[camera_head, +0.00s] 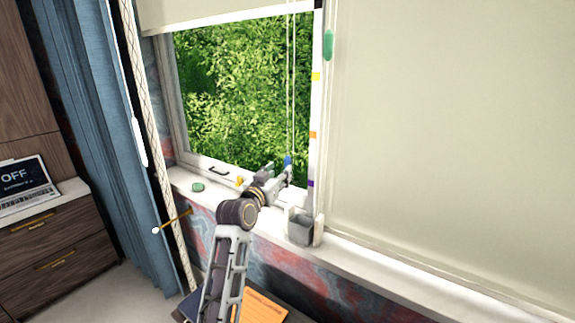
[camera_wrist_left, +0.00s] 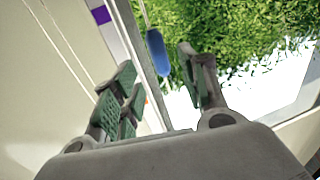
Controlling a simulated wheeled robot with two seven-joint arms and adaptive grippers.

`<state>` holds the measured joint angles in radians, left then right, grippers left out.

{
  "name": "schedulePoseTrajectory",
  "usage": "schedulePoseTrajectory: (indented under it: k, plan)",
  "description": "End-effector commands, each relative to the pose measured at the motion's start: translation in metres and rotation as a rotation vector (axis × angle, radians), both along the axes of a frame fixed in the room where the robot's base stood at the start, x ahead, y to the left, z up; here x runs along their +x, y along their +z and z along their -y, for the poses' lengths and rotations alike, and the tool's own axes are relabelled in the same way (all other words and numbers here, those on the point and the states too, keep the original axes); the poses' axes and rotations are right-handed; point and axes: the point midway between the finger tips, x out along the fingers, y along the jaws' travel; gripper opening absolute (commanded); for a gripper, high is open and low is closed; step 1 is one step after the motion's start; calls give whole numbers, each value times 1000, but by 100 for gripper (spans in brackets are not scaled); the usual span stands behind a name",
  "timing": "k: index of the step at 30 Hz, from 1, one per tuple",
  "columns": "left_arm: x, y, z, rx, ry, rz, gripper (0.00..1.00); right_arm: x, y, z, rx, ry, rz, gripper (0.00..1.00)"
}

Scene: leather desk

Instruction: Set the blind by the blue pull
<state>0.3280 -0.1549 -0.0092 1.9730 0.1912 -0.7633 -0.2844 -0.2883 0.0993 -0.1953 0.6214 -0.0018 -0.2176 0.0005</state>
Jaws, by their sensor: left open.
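The blue pull (camera_head: 288,160) hangs on thin cords (camera_head: 292,80) in front of the window, at the tip of my left gripper (camera_head: 281,178). In the left wrist view the blue pull (camera_wrist_left: 156,47) shows just beyond and between the spread green-padded fingers of the open gripper (camera_wrist_left: 154,72). I cannot tell whether they touch it. The cream blind (camera_head: 220,14) is raised, with only its lower part showing at the top of the window. A strip beside the window carries a yellow mark (camera_head: 316,76), an orange mark (camera_head: 313,134) and a purple mark (camera_head: 310,183). My right gripper is out of view.
A grey open-topped holder (camera_head: 302,228) stands on the sill (camera_head: 370,260), right of my left arm. A green round object (camera_head: 198,187) lies on the sill's left part. A green pull (camera_head: 328,45) hangs by the lowered right blind (camera_head: 450,130). Blue curtain (camera_head: 90,130) is at left.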

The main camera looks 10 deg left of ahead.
Motion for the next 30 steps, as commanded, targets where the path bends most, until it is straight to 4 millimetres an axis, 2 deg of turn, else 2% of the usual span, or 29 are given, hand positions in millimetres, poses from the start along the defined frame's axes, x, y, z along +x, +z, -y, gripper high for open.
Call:
schedulePoseTrajectory:
  k: [9,21,30]
  plan:
    - [29,1,6,-2,-1,0,43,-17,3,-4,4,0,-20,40]
    - [61,1,12,-2,-1,0,43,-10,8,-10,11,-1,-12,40]
    - [74,0,15,-1,-1,-1,43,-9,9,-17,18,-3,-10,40]
